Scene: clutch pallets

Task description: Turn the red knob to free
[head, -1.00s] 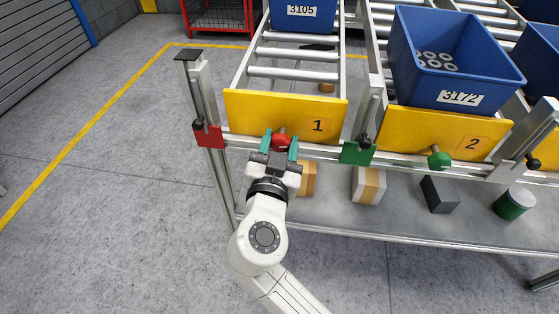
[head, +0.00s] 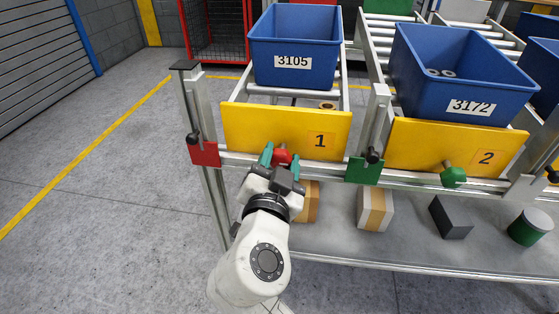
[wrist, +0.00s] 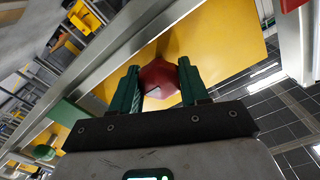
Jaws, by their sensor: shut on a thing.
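The red knob (head: 282,157) sits at the lower edge of the yellow plate marked 1 (head: 245,128). My gripper (head: 280,162) has its green fingers on both sides of the knob and is shut on it. In the wrist view the red knob (wrist: 160,82) lies between the two green fingertips, in front of the yellow plate (wrist: 215,50). A red tab (head: 204,153) is on the rail to the left and a green tab (head: 363,170) to the right.
Blue bin 3105 (head: 294,50) stands on lane 1 behind the plate. Blue bin 3172 (head: 460,80) stands on lane 2, above a plate with a green knob (head: 453,176). Boxes (head: 376,209) and a green can (head: 529,228) sit on the lower shelf (head: 330,245).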

